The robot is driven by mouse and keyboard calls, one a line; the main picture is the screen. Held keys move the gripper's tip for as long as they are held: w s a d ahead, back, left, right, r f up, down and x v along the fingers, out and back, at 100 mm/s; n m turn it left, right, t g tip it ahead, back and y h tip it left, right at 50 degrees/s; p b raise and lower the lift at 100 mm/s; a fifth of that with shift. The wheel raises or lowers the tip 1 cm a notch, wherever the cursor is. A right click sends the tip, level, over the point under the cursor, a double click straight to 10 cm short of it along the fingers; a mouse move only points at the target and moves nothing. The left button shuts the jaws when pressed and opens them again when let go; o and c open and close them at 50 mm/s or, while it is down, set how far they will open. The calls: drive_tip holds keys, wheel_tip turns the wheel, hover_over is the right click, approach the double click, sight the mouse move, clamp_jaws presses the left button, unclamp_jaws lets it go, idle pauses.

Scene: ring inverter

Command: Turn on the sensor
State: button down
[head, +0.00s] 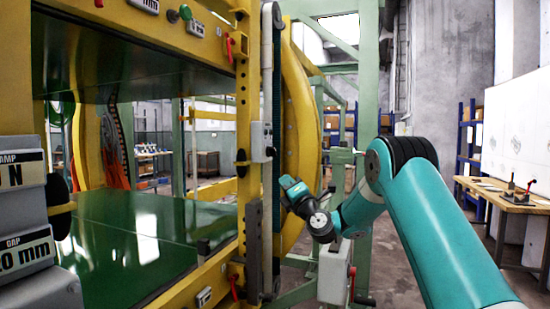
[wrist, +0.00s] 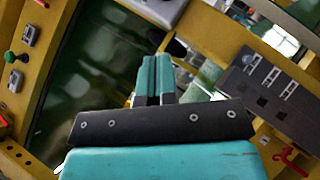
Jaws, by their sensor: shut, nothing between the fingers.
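I cannot tell for certain which part is the sensor. A light grey box (head: 261,142) is fixed to the yellow perforated post in the head view, above and left of my gripper. My gripper (head: 287,184) is teal and sits beside the machine's yellow ring, apart from that box. In the wrist view my gripper's two teal fingers (wrist: 156,58) are together with nothing held. A grey box with pale slots (wrist: 268,90) lies to their right in that view. Whether it is the same box is unclear.
The yellow machine frame holds a green glossy deck (head: 140,245). A green knob (head: 186,12) and a red handle (head: 229,47) sit on the upper beam. A grey box (head: 334,272) stands below my gripper. A wooden bench (head: 510,198) is at the right.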

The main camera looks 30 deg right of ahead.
drive_tip(key=shift+w+r+p, duration=0.85)
drive_tip(key=shift+w+p, duration=0.05)
drive_tip(key=shift+p, duration=1.2)
drive_tip(key=p, duration=0.8)
approach(271, 150)
drive_tip(key=w+a, duration=0.1)
drive_tip(key=w, duration=0.1)
drive_tip(key=w+a+r, duration=0.1)
drive_tip(key=w, duration=0.1)
drive_tip(key=shift+a, duration=0.4)
drive_tip(key=shift+w+d+r+p, duration=0.6)
drive_tip(key=shift+d+r+p, duration=0.1)
drive_tip(key=shift+d+p, duration=0.15)
drive_tip(key=shift+w+d+r+p, duration=0.25)
drive_tip(key=shift+w+d+p, duration=0.05)
drive_tip(key=shift+w+d, duration=0.15)
drive_tip(key=shift+s+d+b, duration=0.15)
drive_tip(key=shift+b, duration=0.3)
